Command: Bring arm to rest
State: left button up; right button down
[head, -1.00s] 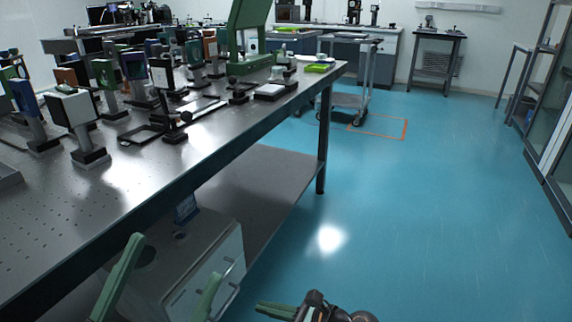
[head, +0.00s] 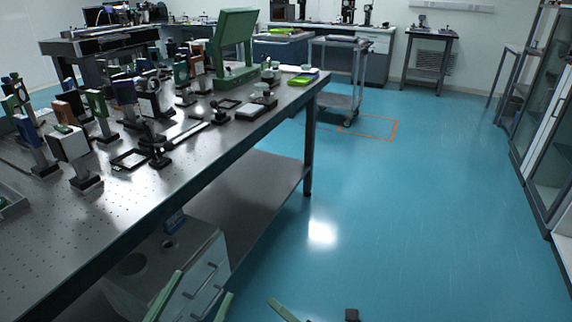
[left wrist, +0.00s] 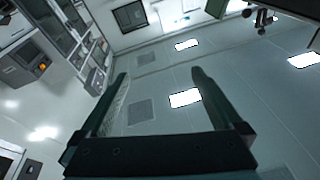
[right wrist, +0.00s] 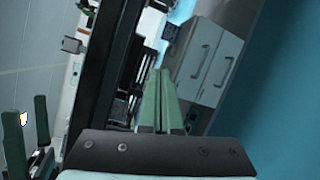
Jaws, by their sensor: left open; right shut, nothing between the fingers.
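My left gripper (head: 192,290) is at the bottom of the head view, in front of the white drawer cabinet under the table. Its two green fingers stand apart in the left wrist view (left wrist: 155,75), with nothing between them. My right gripper (head: 282,310) only just shows at the bottom edge of the head view, over the blue floor. In the right wrist view (right wrist: 160,74) its green fingers are together and empty. Both grippers are apart from the table. Most of both arms is out of the head view.
A perforated optical table (head: 75,215) with several mounted optics fills the left. A white drawer cabinet (head: 205,280) stands beneath it. A green stand (head: 232,45) is near its far end. A cart (head: 338,95) stands beyond. Blue floor (head: 420,210) is clear to the right, up to glass cabinets (head: 550,130).

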pick_arm(q)
jog(key=s+a+f+n+g+y+p, duration=0.2)
jog(key=s+f+n+g+y+p, duration=0.2)
jog(key=s+f+g+p, duration=0.5)
notch_tip(320, 180, down, 2)
jog(key=g+y+p, duration=0.1)
jog(key=p, duration=0.7)
jog(key=shift+a, duration=0.4)
pick_arm(e)
jog(key=s+d+r+m+g+h, duration=0.1)
jog(key=s+d+m+h, duration=0.3)
jog(key=s+d+m, duration=0.4)
jog(key=s+d+r+m+g+h, duration=0.2)
jog(key=s+d+m, duration=0.7)
jog(key=m, duration=1.1)
notch_tip(320, 180, up, 2)
jog(key=d+h, duration=0.1)
jog(key=h, duration=0.2)
jog(key=shift+s+d+r+h, duration=0.2)
jog(key=shift+s+r+h, duration=0.05)
jog(key=shift+s+h, duration=0.05)
